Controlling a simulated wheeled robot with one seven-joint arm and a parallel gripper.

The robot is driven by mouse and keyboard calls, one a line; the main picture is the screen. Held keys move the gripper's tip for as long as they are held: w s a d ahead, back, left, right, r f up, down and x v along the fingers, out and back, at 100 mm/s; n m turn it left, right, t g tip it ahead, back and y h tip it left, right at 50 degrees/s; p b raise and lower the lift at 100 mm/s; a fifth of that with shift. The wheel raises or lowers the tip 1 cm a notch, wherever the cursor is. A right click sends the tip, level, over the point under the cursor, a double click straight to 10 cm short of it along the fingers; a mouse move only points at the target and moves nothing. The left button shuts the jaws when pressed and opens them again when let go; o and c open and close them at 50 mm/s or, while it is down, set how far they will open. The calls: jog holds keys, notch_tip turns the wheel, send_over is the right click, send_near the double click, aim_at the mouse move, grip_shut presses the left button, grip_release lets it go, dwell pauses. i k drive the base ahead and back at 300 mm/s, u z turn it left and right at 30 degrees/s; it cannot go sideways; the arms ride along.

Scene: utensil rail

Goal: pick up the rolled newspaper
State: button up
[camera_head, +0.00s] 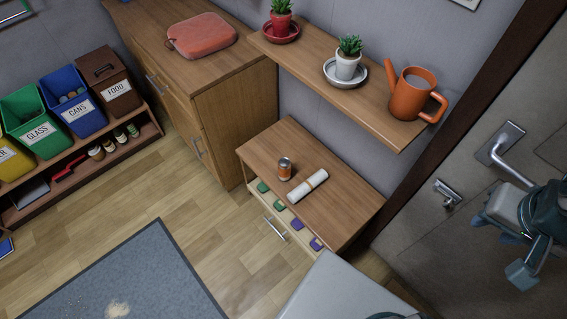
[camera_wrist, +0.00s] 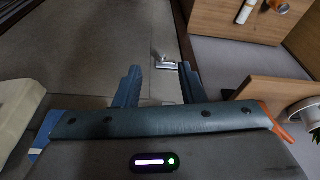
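The rolled newspaper (camera_head: 307,186) is a cream-white roll lying on top of the small wooden drawer cabinet (camera_head: 343,203). In the wrist view, a small white piece at the top edge looks like the newspaper (camera_wrist: 244,12). My gripper (camera_wrist: 158,82) has its two blue-grey fingers spread wide apart with nothing between them. In the head view my gripper (camera_head: 503,246) is at the right edge, in front of the door, well to the right of the newspaper and apart from it.
An orange-labelled can (camera_head: 285,168) stands just left of the newspaper. Above the cabinet, a wall shelf (camera_head: 335,69) holds two potted plants and an orange watering can (camera_head: 414,93). The door (camera_head: 440,227) with its handle is at the right. Open floor (camera_head: 205,209) lies left of the cabinet.

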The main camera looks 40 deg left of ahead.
aim_at(309, 184)
jog(key=z, duration=1.05)
jog(key=k, duration=1.15)
jog(key=u, duration=1.35)
jog(key=i, duration=0.65)
